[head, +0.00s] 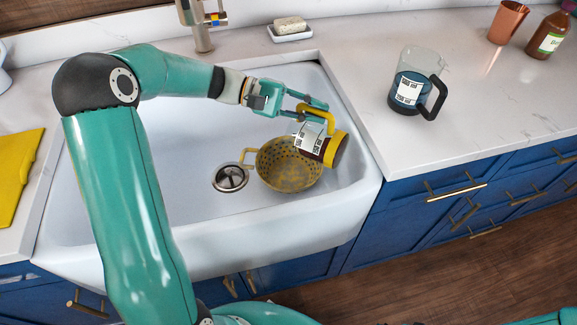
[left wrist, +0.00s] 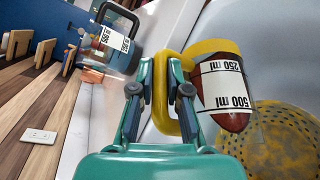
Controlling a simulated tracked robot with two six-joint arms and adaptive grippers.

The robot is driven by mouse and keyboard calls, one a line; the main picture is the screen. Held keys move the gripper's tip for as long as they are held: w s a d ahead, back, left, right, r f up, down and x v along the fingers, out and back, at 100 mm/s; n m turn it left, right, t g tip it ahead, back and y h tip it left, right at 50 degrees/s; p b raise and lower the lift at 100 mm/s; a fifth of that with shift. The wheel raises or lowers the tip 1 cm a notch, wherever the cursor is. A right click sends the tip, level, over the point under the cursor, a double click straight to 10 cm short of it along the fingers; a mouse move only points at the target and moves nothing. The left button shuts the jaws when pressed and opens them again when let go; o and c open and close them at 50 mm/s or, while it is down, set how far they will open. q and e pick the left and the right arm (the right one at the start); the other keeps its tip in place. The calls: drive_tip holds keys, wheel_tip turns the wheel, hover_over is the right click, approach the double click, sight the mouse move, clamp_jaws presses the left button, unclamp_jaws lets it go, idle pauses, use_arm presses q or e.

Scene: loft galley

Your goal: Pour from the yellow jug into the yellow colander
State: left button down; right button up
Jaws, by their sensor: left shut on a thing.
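The yellow jug (head: 333,148) is clear-walled with a yellow base and handle, a white label and dark red contents. It is tilted well over, above the right side of the yellow colander (head: 286,176). My left gripper (head: 316,108) is shut on its handle; the left wrist view also shows the jug (left wrist: 216,50) with the handle between the fingers (left wrist: 160,97). The perforated colander stands in the sink, its right rim partly hidden by the jug, and its edge shows in the left wrist view (left wrist: 277,140). I see no clear stream. My right gripper is out of view.
The white sink (head: 180,150) has a drain (head: 230,178) left of the colander. A clear jug with a black handle (head: 408,90) and blue contents stands on the right counter. Farther back are a copper cup (head: 507,22), a brown bottle (head: 549,35) and a sponge (head: 290,25).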

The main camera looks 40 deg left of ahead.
sight(304, 124)
use_arm(q)
drive_tip(key=shift+h, duration=0.4)
drive_tip(key=f+b, duration=0.1)
drive_tip(key=f, duration=0.1)
drive_tip(key=a+f+b, duration=0.1)
drive_tip(key=f+b, duration=0.1)
drive_tip(key=f, duration=0.1)
drive_tip(key=shift+a, duration=0.15)
drive_tip(key=shift+a+r, duration=0.15)
drive_tip(key=shift+r, duration=0.35)
drive_tip(key=shift+s+a+t, duration=0.1)
drive_tip(key=shift+s+t, duration=0.05)
drive_tip(key=shift+t, duration=0.15)
drive_tip(key=shift+a+h, duration=0.1)
drive_tip(key=shift+h, duration=0.2)
drive_tip(key=shift+n, duration=0.3)
drive_tip(key=shift+a, duration=0.15)
drive_tip(key=shift+a+n+t+h, duration=0.4)
drive_tip(key=shift+a+h, duration=0.6)
drive_tip(key=shift+a, duration=0.4)
drive_tip(key=shift+a, duration=0.35)
drive_tip(key=shift+s+a+f+n+t+h+b, duration=0.15)
drive_tip(key=shift+a+n+t+h, duration=0.25)
drive_tip(key=shift+a+h, duration=0.4)
drive_tip(key=shift+w+a+f+n+t+h+b, duration=0.1)
drive_tip(key=shift+a+f+n+t+h+b, duration=0.25)
drive_tip(key=shift+a, duration=0.65)
